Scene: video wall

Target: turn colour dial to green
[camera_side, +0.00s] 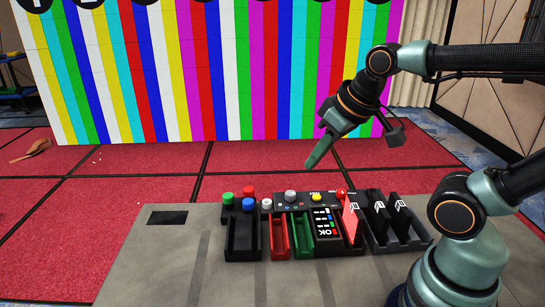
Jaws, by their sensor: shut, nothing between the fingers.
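A grey round knob (291,195), which looks like the colour dial, stands on a dark control panel at the back of the grey table. Small coloured marks sit near it, but its pointing direction is too small to tell. My gripper (312,163) is shut and empty, pointing down and left. It hangs above the panel, a little up and right of the knob in the picture, and appears apart from it.
Green (228,198), red (249,192) and blue (249,204) knobs stand left of the dial. A yellow button (317,197) and a red ball (341,193) are to its right. Slotted holders fill the front; the table's left (150,265) is mostly clear. A striped video wall (220,70) stands behind.

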